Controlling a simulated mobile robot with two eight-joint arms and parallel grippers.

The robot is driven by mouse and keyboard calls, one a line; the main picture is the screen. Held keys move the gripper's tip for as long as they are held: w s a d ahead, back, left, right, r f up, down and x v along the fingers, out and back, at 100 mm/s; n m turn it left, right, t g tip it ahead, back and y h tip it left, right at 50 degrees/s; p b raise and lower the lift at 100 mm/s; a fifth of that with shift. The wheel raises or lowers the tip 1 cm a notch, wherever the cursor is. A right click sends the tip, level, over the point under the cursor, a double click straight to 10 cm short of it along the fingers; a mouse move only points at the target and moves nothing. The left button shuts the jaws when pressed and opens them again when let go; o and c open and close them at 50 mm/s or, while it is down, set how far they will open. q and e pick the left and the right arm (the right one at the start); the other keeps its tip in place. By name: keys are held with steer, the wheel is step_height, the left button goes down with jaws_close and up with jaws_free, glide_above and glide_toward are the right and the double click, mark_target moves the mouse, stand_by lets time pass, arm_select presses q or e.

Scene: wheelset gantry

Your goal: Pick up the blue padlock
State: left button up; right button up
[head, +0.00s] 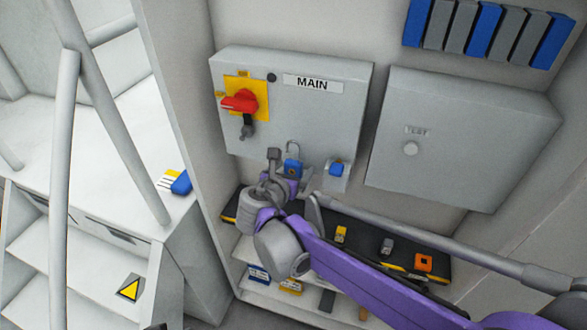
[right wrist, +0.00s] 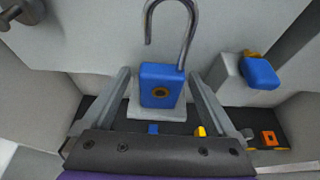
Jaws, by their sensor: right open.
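The blue padlock (head: 292,168) is just below the MAIN box in the head view. In the right wrist view the blue padlock (right wrist: 160,85) is upright, with a dark round keyhole facing me and its grey shackle open at the top. My right gripper (head: 289,166) is at the padlock, coming from below. In the right wrist view the right gripper (right wrist: 158,78) is open, one finger on each side of the padlock body, with visible gaps. Whether a finger touches it I cannot tell. My left gripper is in no view.
The grey MAIN box (head: 330,115) has a red switch (head: 240,101). Another blue item (head: 336,169) sits close right of the padlock. A TEST box (head: 460,135) is further right. A black shelf mat (head: 362,247) below holds a yellow, a grey and an orange item.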

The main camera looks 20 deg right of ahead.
steer(key=shift+w+d+f, duration=0.15)
steer(key=shift+w+d, duration=0.1)
steer(key=shift+w, duration=0.05)
steer(key=shift+c, duration=0.3)
jaws_close()
